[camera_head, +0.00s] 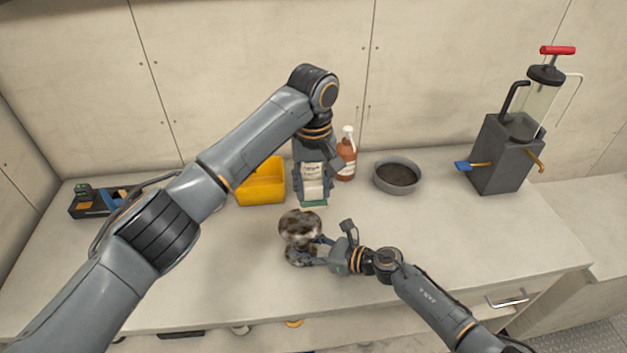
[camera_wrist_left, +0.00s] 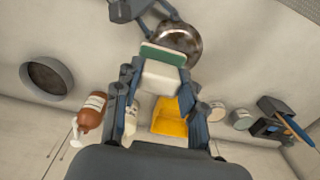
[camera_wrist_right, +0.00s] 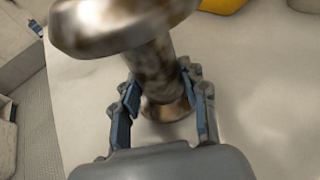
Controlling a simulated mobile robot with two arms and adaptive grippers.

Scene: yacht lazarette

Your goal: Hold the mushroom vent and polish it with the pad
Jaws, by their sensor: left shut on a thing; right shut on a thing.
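The mushroom vent (camera_head: 300,225) is a mottled brown and silvery metal piece with a wide domed cap, a stem and a flared base. My right gripper (camera_head: 312,254) is shut on its stem below the cap, as the right wrist view shows with the vent (camera_wrist_right: 120,25) between the fingers (camera_wrist_right: 163,95). I cannot tell whether the base touches the bench. My left gripper (camera_head: 313,192) is shut on the pad (camera_wrist_left: 163,75), a white block with a green face. The green face (camera_head: 314,204) points down, just behind the cap; contact is not clear.
Behind stand a yellow bin (camera_head: 262,184), a brown bottle (camera_head: 346,160) and a grey bowl (camera_head: 398,190). A pump unit (camera_head: 505,150) is at right, a dark tool holder (camera_head: 88,203) at left. The bench (camera_head: 480,240) is clear around the vent.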

